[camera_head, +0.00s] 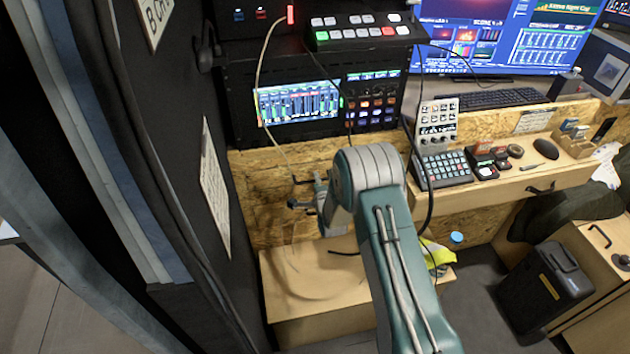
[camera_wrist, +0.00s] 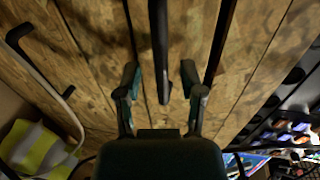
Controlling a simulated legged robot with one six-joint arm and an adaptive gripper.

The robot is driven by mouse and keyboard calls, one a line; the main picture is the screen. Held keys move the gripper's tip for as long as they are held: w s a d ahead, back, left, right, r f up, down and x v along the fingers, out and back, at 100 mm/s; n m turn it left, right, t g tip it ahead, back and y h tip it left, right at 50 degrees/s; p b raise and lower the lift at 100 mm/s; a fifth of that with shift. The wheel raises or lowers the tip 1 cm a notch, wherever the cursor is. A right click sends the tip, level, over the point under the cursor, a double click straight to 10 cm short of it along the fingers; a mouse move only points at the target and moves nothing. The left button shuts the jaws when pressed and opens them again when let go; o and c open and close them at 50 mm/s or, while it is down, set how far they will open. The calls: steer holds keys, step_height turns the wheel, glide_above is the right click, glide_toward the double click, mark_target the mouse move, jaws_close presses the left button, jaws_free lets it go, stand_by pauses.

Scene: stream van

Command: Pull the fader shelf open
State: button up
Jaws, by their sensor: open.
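The fader shelf appears to be the chipboard-fronted unit (camera_head: 262,185) below the rack with the lit fader screen. Its front looks closed, with no clear gap showing. My gripper (camera_head: 304,193) is in front of this chipboard, partly hidden by my wrist. A thin black handle (camera_head: 300,181) shows beside the fingers. In the wrist view, my gripper (camera_wrist: 163,85) is open, with a finger on each side of a black bar (camera_wrist: 160,45) that looks like the handle. The fingers look apart from the bar; I cannot tell how deep it sits between them.
A low wooden box (camera_head: 315,285) stands below my gripper. Another black handle (camera_wrist: 30,50) and a yellow vest (camera_wrist: 38,150) show at left in the wrist view.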

steer(key=shift+w+a+f, duration=0.15)
steer(key=shift+w+a, duration=0.05)
steer(key=shift+w, duration=0.3)
steer(key=shift+a, duration=0.4)
steer(key=shift+d, duration=0.15)
jaws_close()
steer(key=shift+d, duration=0.1)
steer(key=shift+s+f, duration=0.1)
steer(key=shift+s, duration=0.05)
